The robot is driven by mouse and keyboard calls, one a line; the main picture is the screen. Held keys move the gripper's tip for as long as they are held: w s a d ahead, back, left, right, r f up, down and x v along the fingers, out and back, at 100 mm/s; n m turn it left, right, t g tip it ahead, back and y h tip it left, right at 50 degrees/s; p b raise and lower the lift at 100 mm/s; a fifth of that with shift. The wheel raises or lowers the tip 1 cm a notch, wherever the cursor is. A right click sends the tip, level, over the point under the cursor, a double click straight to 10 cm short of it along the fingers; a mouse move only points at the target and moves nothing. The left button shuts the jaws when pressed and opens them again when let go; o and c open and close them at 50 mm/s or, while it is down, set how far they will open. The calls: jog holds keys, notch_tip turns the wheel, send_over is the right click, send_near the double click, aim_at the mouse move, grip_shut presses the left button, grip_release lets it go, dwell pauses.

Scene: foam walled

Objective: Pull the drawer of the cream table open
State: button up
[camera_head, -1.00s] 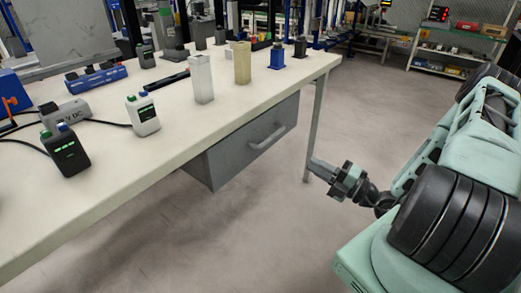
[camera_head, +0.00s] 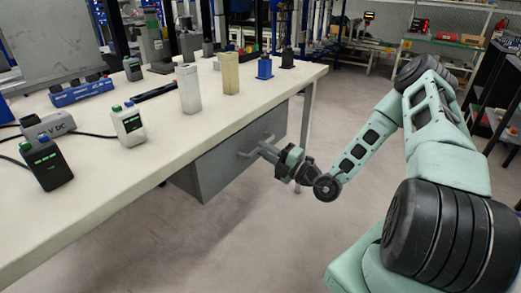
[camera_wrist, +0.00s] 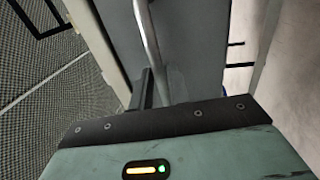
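The cream table (camera_head: 110,205) runs along the left of the head view. Its grey drawer (camera_head: 215,170) hangs under the top near the far end and looks shut. The drawer's bar handle (camera_head: 244,154) sticks out from its front. My gripper (camera_head: 264,147) is at the handle, its fingertips close to or on the bar. In the wrist view the handle (camera_wrist: 147,32) runs up past a dark finger (camera_wrist: 146,88), in front of the grey drawer front (camera_wrist: 195,45). Whether the fingers are closed around the bar cannot be told.
Bottles, a white block (camera_head: 188,90), a beige block (camera_head: 229,75) and a blue device (camera_head: 80,92) stand on the tabletop. A table leg (camera_head: 306,125) is behind my gripper. The floor (camera_head: 270,235) in front of the drawer is clear.

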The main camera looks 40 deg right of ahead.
jog(key=shift+x, duration=1.05)
grip_shut()
